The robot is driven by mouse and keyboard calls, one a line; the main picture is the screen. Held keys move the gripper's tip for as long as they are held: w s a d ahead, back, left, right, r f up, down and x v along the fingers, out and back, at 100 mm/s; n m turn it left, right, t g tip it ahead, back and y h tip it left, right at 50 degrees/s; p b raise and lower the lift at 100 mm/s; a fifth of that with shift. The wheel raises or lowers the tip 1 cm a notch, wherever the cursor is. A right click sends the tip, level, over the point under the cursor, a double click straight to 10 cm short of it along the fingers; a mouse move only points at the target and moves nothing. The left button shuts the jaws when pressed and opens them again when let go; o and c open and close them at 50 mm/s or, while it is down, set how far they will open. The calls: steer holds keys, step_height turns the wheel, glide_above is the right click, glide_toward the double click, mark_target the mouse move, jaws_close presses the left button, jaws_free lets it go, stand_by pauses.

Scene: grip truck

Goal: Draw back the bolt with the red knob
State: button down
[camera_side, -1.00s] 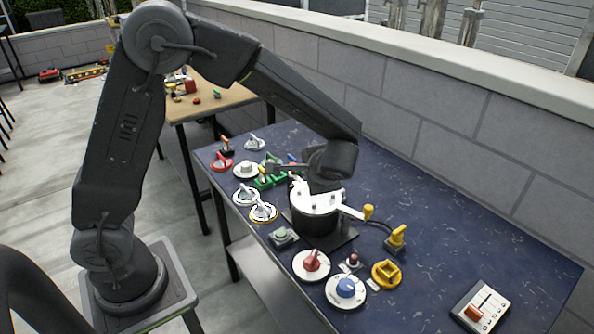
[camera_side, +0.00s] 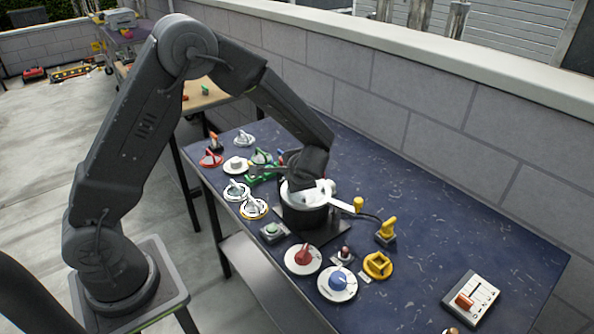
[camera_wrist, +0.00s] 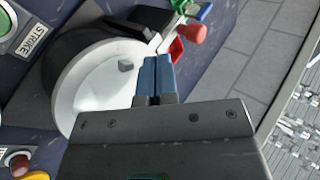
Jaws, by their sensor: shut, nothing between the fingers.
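A red knob (camera_wrist: 193,33) shows in the wrist view, above and right of my fingertips, beside a green bracket (camera_wrist: 207,12). A second red part (camera_wrist: 177,52) lies just below the knob. In the side view the green fixture (camera_side: 262,170) sits on the blue table left of my wrist; its knob is mostly hidden or too small to make out there. My gripper (camera_wrist: 154,72) is shut and empty. In the side view my wrist hides the fingertips.
A dark pot with a white inside (camera_side: 303,214) stands close under my wrist, its handle pointing right. Dials (camera_side: 303,259), buttons and yellow fittings (camera_side: 378,265) crowd the front. A slider box (camera_side: 471,299) stands at right. The table's right back is clear.

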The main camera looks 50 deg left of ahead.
steer(key=shift+w+a+f, duration=0.1)
steer(key=shift+w+a, duration=0.15)
steer(key=shift+a, duration=0.45)
steer(key=shift+w+a, duration=0.2)
steer(key=shift+a, duration=0.5)
steer(key=shift+w+a+f, duration=0.1)
steer(key=shift+w+a, duration=0.15)
steer(key=shift+a, duration=0.45)
steer(key=shift+a, duration=1.6)
steer(key=shift+s, duration=0.1)
steer(key=d, duration=0.2)
steer(key=s+d, duration=0.1)
steer(key=d, duration=0.1)
steer(key=v, duration=1)
steer(key=shift+d, duration=0.15)
steer(key=shift+r, duration=0.15)
